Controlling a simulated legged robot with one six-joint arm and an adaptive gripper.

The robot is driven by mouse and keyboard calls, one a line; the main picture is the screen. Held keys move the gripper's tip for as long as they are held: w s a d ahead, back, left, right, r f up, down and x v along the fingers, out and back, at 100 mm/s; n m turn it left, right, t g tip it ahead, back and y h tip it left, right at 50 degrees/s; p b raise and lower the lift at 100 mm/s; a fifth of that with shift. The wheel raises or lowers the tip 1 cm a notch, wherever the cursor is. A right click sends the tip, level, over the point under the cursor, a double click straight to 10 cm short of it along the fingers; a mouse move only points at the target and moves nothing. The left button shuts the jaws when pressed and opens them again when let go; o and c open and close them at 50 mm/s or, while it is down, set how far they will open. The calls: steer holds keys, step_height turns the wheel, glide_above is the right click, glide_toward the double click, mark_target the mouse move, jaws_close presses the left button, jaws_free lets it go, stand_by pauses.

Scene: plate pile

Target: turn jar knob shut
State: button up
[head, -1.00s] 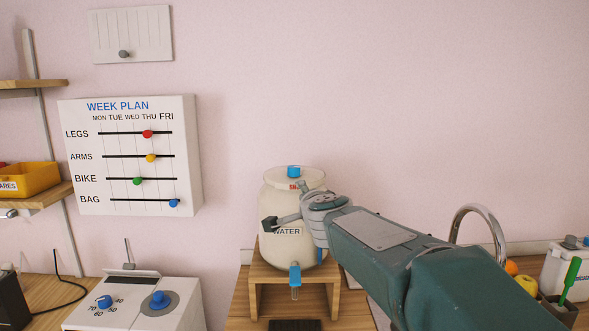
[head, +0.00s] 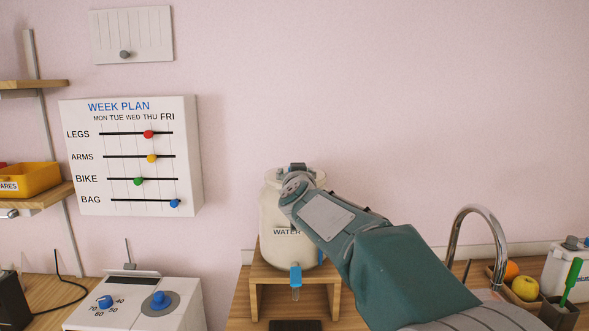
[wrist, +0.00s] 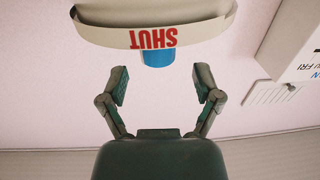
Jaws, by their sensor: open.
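The cream jar (head: 272,215) marked WATER stands on a wooden stand, with a blue tap (head: 295,273) low on its front. In the wrist view, which is upside down, the jar's pale lid (wrist: 205,32) shows a red SHUT label. A blue knob (wrist: 158,59) sticks out past the lid's edge. My gripper (wrist: 163,84) is open and empty, its two fingers on either side of the knob's line, with the knob just beyond the tips. In the head view my wrist is at the jar's top right and hides the knob.
The wooden stand (head: 257,285) holds the jar. A white dial box (head: 130,300) is at the left and the week plan board (head: 128,155) hangs on the wall. A curved metal tap (head: 470,215) and fruit stand at the right. The wall above the jar is clear.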

steer(key=shift+w+a, duration=0.1)
steer(key=shift+w, duration=1.85)
